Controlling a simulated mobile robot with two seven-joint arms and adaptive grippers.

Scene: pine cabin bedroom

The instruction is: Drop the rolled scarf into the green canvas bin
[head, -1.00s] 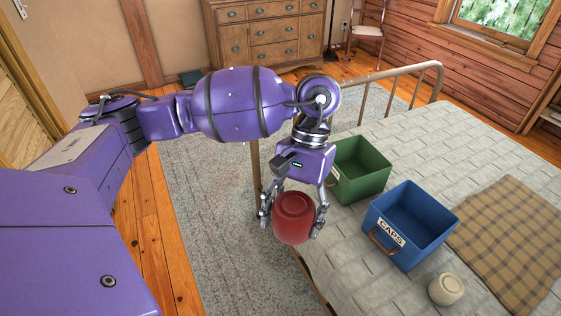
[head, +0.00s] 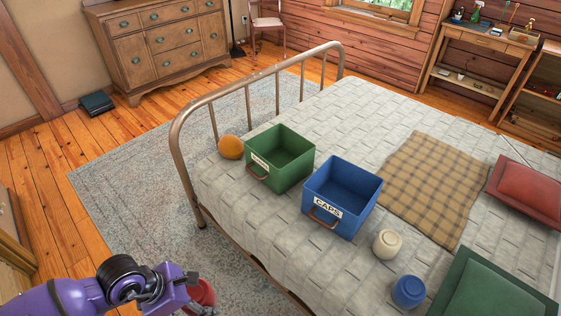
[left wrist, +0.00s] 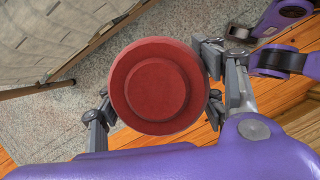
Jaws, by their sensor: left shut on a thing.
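The rolled scarf is a red roll (head: 203,292), low at the bottom left of the head view and partly cut off. In the left wrist view the red roll (left wrist: 158,85) shows its round end between the fingers. My left gripper (left wrist: 160,88) is shut on it, with a finger on either side. In the head view that gripper is mostly hidden by its wrist and the frame edge. It is over the rug side, off the bed. The green canvas bin (head: 263,183) stands upright on the bed, up and right of the gripper, and looks empty.
A blue bin labelled CAPS (head: 345,222) stands right of the green bin. An orange ball (head: 231,147) lies left of it. A cream roll (head: 387,244) and blue roll (head: 408,291) are nearer. The metal bed rail (head: 190,172) rises at the bed's left end.

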